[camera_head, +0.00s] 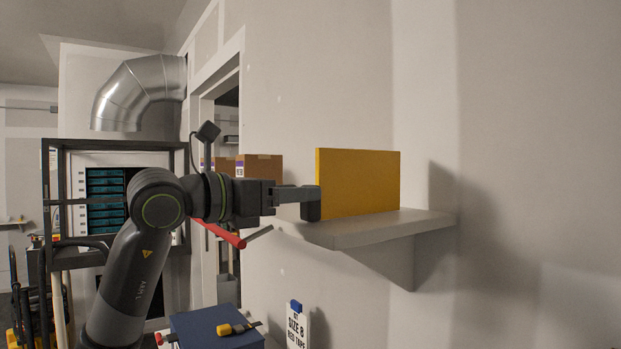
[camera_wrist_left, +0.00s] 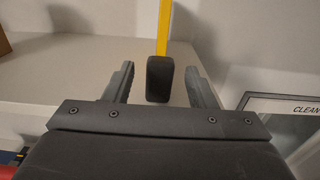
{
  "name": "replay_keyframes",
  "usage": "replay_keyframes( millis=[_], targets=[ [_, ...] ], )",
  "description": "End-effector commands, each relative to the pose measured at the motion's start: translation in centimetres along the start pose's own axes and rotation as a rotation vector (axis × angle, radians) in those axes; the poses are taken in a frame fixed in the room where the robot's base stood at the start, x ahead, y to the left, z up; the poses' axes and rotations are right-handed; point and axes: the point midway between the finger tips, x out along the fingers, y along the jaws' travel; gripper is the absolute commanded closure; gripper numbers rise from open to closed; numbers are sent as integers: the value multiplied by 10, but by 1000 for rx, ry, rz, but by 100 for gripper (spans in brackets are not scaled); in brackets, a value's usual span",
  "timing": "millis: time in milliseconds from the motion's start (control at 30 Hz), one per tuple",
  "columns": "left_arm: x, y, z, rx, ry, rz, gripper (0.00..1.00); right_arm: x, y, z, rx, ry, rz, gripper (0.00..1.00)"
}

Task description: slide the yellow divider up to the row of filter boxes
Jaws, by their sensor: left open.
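The yellow divider (camera_head: 358,182) stands upright on the pale wall shelf (camera_head: 385,228). In the left wrist view its edge (camera_wrist_left: 164,25) shows as a thin yellow strip, with a dark block (camera_wrist_left: 159,79) at its near end. My left gripper (camera_head: 300,198) is at that near end. In the wrist view, my left gripper (camera_wrist_left: 161,84) is open, with the dark block between its two fingers and a gap on each side. Brown cardboard boxes (camera_head: 262,167), apparently the filter boxes, stand left of the divider, partly hidden by my arm. My right gripper is not in view.
A brown box corner (camera_wrist_left: 3,42) shows at the left of the wrist view, with bare shelf between it and the divider. A wall is behind the shelf. A framed notice (camera_wrist_left: 284,120) is at right.

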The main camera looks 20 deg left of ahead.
Motion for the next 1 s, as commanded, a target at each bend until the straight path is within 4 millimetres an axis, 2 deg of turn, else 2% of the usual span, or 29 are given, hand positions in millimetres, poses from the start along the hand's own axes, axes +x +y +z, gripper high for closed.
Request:
replay_keyframes(
  millis=[100, 300, 667, 767, 1000],
  targets=[
    [16, -1, 3, -3, 1, -4, 49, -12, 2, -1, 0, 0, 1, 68],
    [32, 0, 1, -1, 0, -1, 49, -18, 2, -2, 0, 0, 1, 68],
    [36, 0, 0, 0, 0, 0, 49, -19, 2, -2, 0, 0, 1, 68],
    [36, 0, 0, 0, 0, 0, 60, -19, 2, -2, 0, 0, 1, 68],
    [36, 0, 0, 0, 0, 0, 91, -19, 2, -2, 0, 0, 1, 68]
  ],
)
